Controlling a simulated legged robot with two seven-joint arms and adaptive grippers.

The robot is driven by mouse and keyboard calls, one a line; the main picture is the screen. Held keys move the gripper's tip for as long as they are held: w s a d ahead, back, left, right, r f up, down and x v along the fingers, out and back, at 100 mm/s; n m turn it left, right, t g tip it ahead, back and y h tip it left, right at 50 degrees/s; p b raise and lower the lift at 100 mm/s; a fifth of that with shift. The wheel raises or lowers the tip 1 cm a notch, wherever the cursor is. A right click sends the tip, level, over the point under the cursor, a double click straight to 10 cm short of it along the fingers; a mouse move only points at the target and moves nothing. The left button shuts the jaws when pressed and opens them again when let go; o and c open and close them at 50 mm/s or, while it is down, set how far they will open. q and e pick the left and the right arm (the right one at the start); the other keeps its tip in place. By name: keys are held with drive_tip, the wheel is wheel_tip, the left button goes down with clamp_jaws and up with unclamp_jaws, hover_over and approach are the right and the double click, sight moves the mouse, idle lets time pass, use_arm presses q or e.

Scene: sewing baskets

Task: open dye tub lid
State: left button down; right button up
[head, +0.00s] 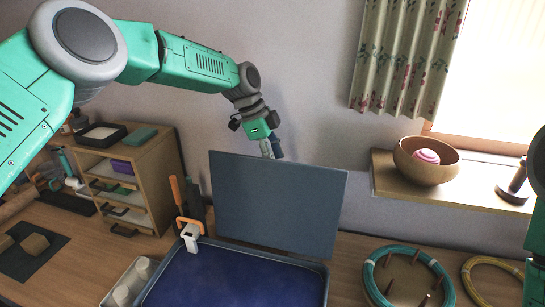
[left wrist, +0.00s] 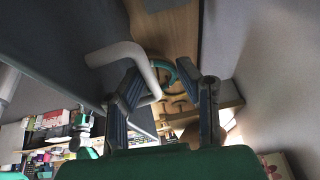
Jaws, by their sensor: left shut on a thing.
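The dye tub (head: 163,280) stands at the front of the table, with dark blue dye showing inside. Its flat grey-blue lid (head: 278,205) is raised and stands nearly upright along the tub's back edge. My left gripper (head: 271,148) is at the top edge of the lid, partly hidden behind it. In the left wrist view, a pale bent handle (left wrist: 125,53) runs beside the dark lid (left wrist: 55,35) and passes at the fingers of my left gripper (left wrist: 170,78), which is shut on it. The exact contact is partly hidden. My right gripper is out of view.
A white and orange clamp (head: 188,230) is at the tub's back left corner. White jars (head: 133,280) stand left of the tub. A wooden drawer unit (head: 160,170) is behind left. A ring of teal cord on a pegged board (head: 372,275) lies to the right. The wall is close behind.

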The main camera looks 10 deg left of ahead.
use_arm(q)
drive_tip(key=shift+s+d+f, duration=0.1)
drive_tip(key=shift+s+f, duration=0.15)
drive_tip(key=shift+f, duration=0.6)
drive_tip(key=c, duration=1.6)
unclamp_jaws()
drive_tip(key=shift+w, duration=0.1)
drive_tip(key=v, duration=1.2)
drive_tip(key=shift+w+d+r, duration=0.2)
drive_tip(key=shift+w+r, duration=0.05)
drive_tip(key=shift+w, duration=0.15)
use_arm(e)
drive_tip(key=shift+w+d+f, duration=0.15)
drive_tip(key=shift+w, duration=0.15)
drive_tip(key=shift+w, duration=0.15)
